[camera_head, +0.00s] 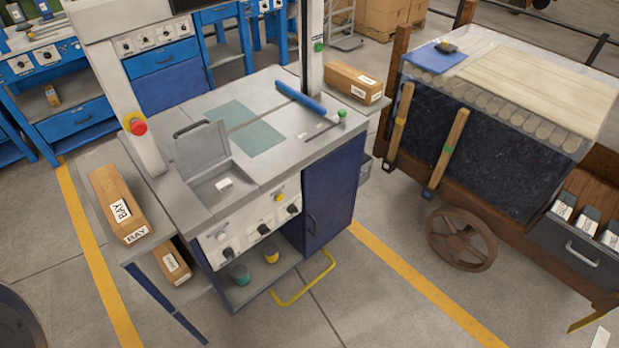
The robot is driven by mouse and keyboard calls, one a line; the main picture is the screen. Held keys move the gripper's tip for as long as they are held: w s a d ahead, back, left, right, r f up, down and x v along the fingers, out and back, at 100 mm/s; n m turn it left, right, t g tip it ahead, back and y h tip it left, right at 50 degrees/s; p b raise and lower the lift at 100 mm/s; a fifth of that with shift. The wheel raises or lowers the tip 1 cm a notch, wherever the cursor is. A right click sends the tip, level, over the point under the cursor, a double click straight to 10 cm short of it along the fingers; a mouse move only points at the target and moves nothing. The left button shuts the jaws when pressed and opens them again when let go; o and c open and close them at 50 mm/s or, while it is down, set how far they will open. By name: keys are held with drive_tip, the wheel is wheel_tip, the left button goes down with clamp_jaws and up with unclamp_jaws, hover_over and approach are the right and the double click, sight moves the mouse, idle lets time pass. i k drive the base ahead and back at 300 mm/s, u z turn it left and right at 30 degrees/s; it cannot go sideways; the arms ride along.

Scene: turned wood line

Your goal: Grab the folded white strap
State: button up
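A small white piece (224,184) lies in an open grey lidded box (205,196) set into the front left of the grey workbench top. It may be the folded white strap, but it is too small to tell. The box's lid (200,150) stands raised behind it. Another white item (601,338) shows at the bottom right edge, partly cut off, and I cannot tell what it is. My gripper is not in view.
The workbench (330,200) has knobs on its front and a red stop button (138,126) on its left post. A loaded wooden cart (500,130) stands at right.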

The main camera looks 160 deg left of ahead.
sight(222, 187)
drive_tip(key=z, duration=1.9)
drive_tip(key=k, duration=0.8)
drive_tip(key=z, duration=1.9)
